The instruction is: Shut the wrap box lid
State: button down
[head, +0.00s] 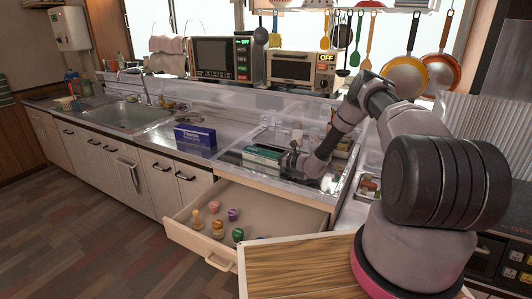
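My gripper (289,161) is at the counter, at the right end of a green and white box (262,156). I cannot tell whether it touches this box, and its fingers are too small and dark to read as open or shut. A longer dark blue box (195,136) with white lettering stands on the counter to the left, apart from my gripper. Either box could be the wrap box; the frame does not settle which. I cannot make out the position of a lid on either one.
An open drawer (205,253) below the counter holds several small coloured items. A sink (127,117) is to the left. A microwave (227,60) and a toaster oven (300,69) stand behind. Utensils and pans (405,75) hang at the upper right. Counter between sink and blue box is mostly clear.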

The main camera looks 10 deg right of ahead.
jog(key=shift+f+n, duration=0.1)
jog(key=shift+n, duration=0.2)
jog(key=c, duration=1)
grip_release()
jog(key=shift+c, duration=0.2)
jog(key=v, duration=1)
jog(key=shift+s+d, duration=0.25)
jog(key=shift+s, duration=0.1)
